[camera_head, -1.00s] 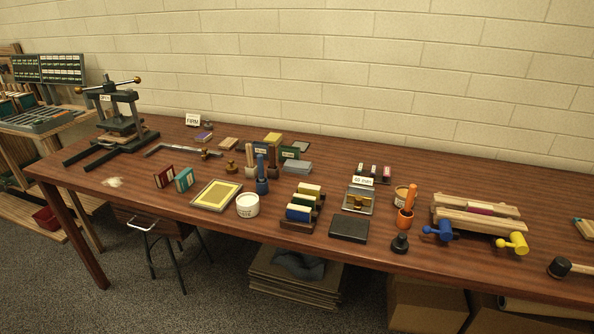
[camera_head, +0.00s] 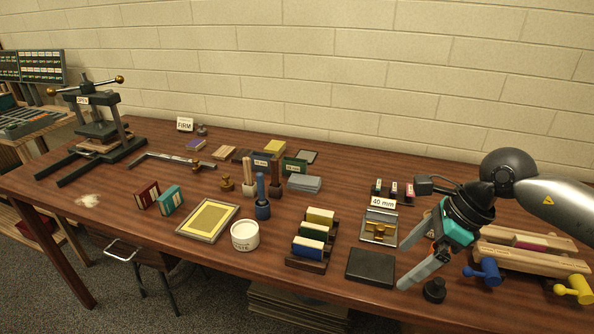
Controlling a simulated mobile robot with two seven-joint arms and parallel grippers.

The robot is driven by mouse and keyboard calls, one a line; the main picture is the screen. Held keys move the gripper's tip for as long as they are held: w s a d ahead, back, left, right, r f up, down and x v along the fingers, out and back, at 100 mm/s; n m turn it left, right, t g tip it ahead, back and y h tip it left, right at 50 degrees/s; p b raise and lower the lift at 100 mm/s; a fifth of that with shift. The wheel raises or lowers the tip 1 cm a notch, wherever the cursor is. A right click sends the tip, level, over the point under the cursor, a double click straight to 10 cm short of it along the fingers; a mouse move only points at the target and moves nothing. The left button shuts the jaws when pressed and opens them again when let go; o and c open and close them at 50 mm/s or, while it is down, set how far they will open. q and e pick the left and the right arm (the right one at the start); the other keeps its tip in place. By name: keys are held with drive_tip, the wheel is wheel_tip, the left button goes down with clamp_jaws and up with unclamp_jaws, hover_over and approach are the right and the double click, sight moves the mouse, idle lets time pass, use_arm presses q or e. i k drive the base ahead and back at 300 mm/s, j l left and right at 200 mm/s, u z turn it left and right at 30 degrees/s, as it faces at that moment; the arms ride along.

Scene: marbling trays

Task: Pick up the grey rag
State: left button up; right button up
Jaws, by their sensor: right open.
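The crumpled dark grey cloth seen earlier on the board stack under the table is not made out now; the table edge covers that place. My right gripper (camera_head: 404,265) comes in from the right, open and empty, above the table near the black pad, well apart from the grey piece. My left gripper is not in view.
The wooden table (camera_head: 200,255) is crowded. Near my right gripper are a black pad (camera_head: 370,267), a dark round-based tool (camera_head: 434,290) and a wooden clamp frame (camera_head: 520,262). A white tub (camera_head: 245,236) and block rack (camera_head: 305,261) stand left. Board stack (camera_head: 290,312) is below.

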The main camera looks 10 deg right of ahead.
sight(311, 184)
drive_tip(key=i, duration=1.45)
